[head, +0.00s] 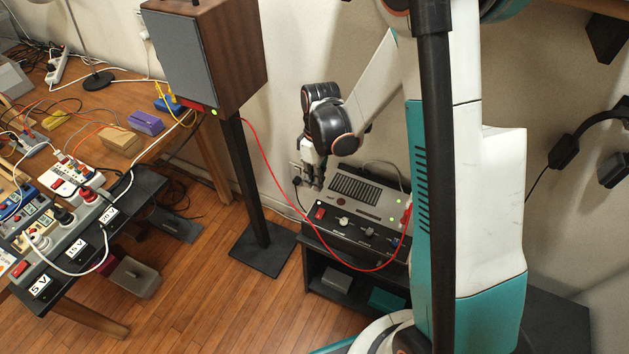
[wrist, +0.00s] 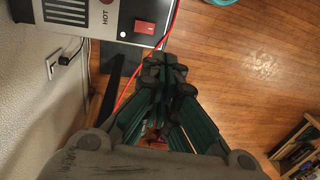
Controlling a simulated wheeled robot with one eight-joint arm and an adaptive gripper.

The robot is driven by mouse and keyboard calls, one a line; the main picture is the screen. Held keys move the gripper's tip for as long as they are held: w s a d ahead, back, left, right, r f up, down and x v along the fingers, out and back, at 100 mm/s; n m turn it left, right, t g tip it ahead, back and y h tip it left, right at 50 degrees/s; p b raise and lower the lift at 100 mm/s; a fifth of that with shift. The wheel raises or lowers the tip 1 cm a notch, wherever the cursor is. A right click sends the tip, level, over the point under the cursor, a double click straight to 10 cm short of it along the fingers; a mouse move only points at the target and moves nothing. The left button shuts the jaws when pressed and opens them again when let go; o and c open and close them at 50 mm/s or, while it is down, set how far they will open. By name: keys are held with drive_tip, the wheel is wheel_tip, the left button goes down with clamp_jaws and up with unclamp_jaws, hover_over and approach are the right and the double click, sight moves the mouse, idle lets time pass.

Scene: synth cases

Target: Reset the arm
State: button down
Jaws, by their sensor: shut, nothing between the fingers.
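My gripper (head: 315,178) is at the end of my bent arm, near the white wall and at the left end of a grey amplifier-like unit. In the wrist view my gripper (wrist: 165,68) points away from the camera with its dark fingers together and nothing held between them. The grey unit (head: 345,215) has a vented top, knobs and a red switch, and stands on a black low stand. In the wrist view part of the unit (wrist: 85,12) shows with the word HOT, beside a red switch (wrist: 145,27).
A red cable (head: 262,165) runs from the wooden speaker (head: 235,45) to the unit and passes near my gripper. A wall socket (head: 295,172) is behind it. A cluttered wooden table (head: 105,95) stands at left. Wooden floor (head: 215,290) is clear in front of the speaker stand.

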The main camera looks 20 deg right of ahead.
idle(0.3)
drive_tip(key=s+r+m+t, duration=0.3)
drive_tip(key=s+r, duration=0.1)
drive_tip(key=r, duration=1)
drive_tip(key=s+d+r+m+t+h, duration=0.1)
drive_tip(key=s+r+m+t, duration=0.4)
drive_tip(key=s+r, duration=0.5)
drive_tip(key=shift+s+d+m, duration=0.2)
drive_tip(key=shift+s+m, duration=0.3)
drive_tip(key=shift+s, duration=0.6)
drive_tip(key=c, duration=2.3)
unclamp_jaws()
